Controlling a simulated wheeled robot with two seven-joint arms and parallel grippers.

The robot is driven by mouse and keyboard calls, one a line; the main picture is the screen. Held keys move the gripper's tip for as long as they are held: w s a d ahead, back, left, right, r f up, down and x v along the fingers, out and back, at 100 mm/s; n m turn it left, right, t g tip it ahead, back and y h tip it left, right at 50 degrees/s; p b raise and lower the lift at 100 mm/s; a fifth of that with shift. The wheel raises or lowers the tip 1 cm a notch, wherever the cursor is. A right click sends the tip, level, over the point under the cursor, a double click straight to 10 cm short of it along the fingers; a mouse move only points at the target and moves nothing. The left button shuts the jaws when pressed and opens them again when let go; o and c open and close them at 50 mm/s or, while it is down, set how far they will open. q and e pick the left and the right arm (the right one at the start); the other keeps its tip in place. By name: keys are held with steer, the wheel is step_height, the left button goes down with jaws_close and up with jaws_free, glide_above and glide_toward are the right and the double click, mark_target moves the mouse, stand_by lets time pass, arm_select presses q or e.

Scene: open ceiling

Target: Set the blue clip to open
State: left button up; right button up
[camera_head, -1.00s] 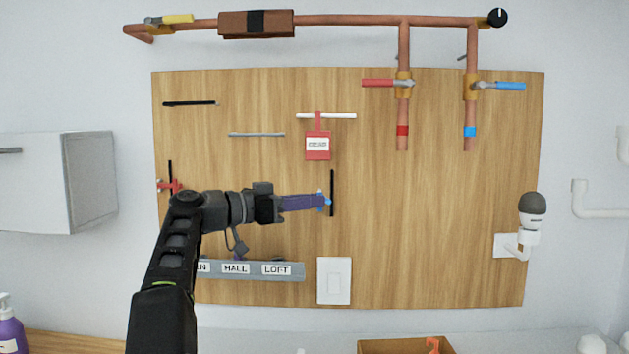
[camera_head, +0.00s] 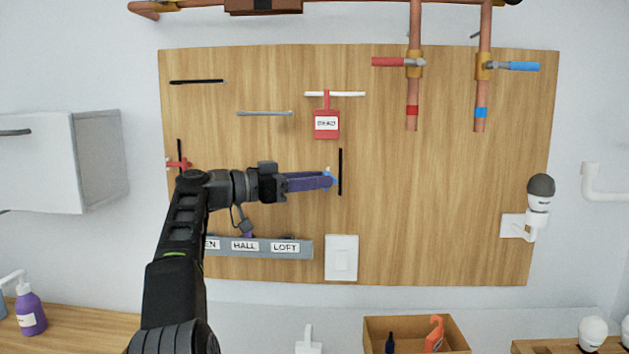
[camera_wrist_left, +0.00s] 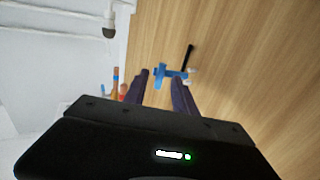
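The blue clip (camera_head: 331,178) is small and sits by a vertical black rod (camera_head: 340,172) on the wooden board, partly hidden by my fingers. In the left wrist view the clip (camera_wrist_left: 160,76) shows as a blue cross-like piece beside the lower end of the rod (camera_wrist_left: 188,57). My left gripper (camera_head: 329,182) reaches in from the left with its purple fingertips at the clip. In the left wrist view the fingers (camera_wrist_left: 160,78) stand apart, with part of the clip between their tips. Contact cannot be told. My right gripper is not in view.
Below are a grey labelled rail (camera_head: 265,247) and a white switch (camera_head: 341,258). Copper pipes with a red handle (camera_head: 389,62) and a blue handle (camera_head: 523,67) are at upper right.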

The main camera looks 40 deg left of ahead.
arm_select(q)
steer(key=shift+s, duration=0.1)
steer(key=p+v, duration=0.2)
steer(key=v, duration=0.5)
steer(key=shift+s+a, duration=0.2)
steer(key=shift+s, duration=0.05)
stand_by(0.9)
